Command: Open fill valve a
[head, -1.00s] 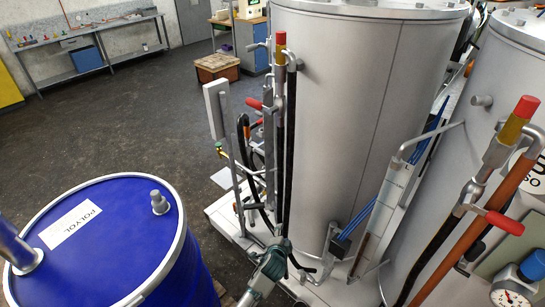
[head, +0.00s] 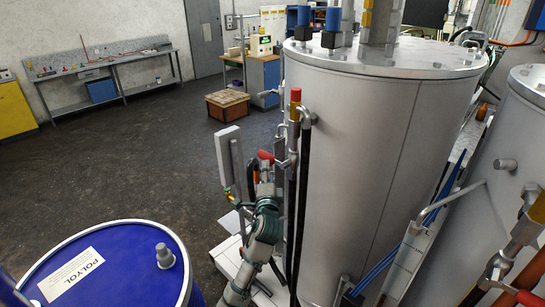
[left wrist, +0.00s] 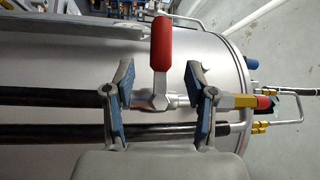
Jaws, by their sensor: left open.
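A valve with a red lever (head: 266,156) sits on the pipe beside the large silver tank (head: 365,160); I see no label naming it. In the left wrist view the red lever (left wrist: 161,42) points up, across the line of the horizontal pipe, from a metal valve body (left wrist: 152,98). My left gripper (left wrist: 160,104) is open, with one blue-padded finger on each side of the valve stem and gaps to both. In the head view my left gripper (head: 266,190) is just below the lever, its fingers partly hidden. My right gripper is not in view.
A blue POLYOL drum (head: 115,270) stands at the lower left. A second tank (head: 490,150) stands at the right, with another red lever (head: 527,298) by an orange hose. Black hoses (head: 303,200) run down close to my left arm.

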